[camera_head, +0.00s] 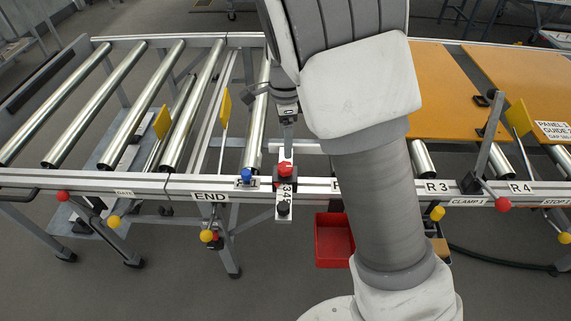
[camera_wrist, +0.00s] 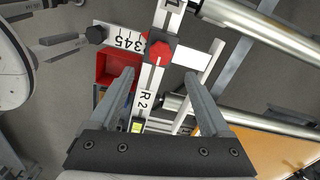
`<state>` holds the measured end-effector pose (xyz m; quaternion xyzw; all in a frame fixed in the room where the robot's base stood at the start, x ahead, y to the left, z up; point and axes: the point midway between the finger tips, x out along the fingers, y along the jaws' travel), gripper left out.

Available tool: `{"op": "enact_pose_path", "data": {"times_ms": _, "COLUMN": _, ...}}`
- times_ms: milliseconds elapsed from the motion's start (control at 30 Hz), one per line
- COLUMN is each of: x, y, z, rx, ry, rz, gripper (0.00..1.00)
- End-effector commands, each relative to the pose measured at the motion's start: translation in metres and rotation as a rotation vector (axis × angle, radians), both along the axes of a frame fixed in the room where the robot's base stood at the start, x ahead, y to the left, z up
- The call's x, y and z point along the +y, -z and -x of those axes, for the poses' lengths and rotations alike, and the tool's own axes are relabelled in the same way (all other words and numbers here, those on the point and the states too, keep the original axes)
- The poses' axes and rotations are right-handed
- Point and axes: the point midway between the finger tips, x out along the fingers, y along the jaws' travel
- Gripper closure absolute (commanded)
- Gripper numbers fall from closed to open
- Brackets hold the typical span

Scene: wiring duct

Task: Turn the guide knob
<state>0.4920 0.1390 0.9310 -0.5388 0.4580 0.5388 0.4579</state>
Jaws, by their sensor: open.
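A red knob (camera_head: 285,168) sits on a dark block on the front rail, at a white number scale (camera_head: 284,190). The same red knob (camera_wrist: 160,51) shows in the wrist view, beyond and roughly between my fingertips. A black knob (camera_head: 283,208) is at the scale's near end; it also shows in the wrist view (camera_wrist: 96,34). My gripper (camera_wrist: 160,74) is open and empty, with its fingers either side of the rail in that view. In the head view my gripper (camera_head: 287,130) appears just above the red knob, partly hidden by my arm.
A blue knob (camera_head: 246,175) is on the rail just left, near the END label (camera_head: 211,196). A red bin (camera_head: 334,240) hangs below the rail. Yellow flags (camera_head: 225,107) and metal rollers (camera_head: 194,105) stand behind. Orange panels (camera_head: 450,92) lie at right.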

Motion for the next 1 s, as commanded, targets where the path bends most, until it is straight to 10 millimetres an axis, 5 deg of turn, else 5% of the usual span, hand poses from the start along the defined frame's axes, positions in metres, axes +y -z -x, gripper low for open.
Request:
{"op": "enact_pose_path", "data": {"times_ms": 200, "x": -0.001, "y": 0.051, "z": 0.001, "rx": 0.004, "ry": 0.000, "rz": 0.002, "gripper": 0.19}}
{"op": "enact_pose_path", "data": {"times_ms": 400, "x": -0.001, "y": 0.080, "z": 0.001, "rx": 0.002, "ry": 0.000, "rz": 0.000, "gripper": 0.19}}
{"op": "enact_pose_path", "data": {"times_ms": 867, "x": 0.000, "y": 0.092, "z": 0.000, "rx": 0.000, "ry": 0.000, "rz": 0.000, "gripper": 0.19}}
{"op": "enact_pose_path", "data": {"times_ms": 1000, "x": 0.000, "y": 0.092, "z": 0.000, "rx": 0.000, "ry": 0.000, "rz": 0.000, "gripper": 0.42}}
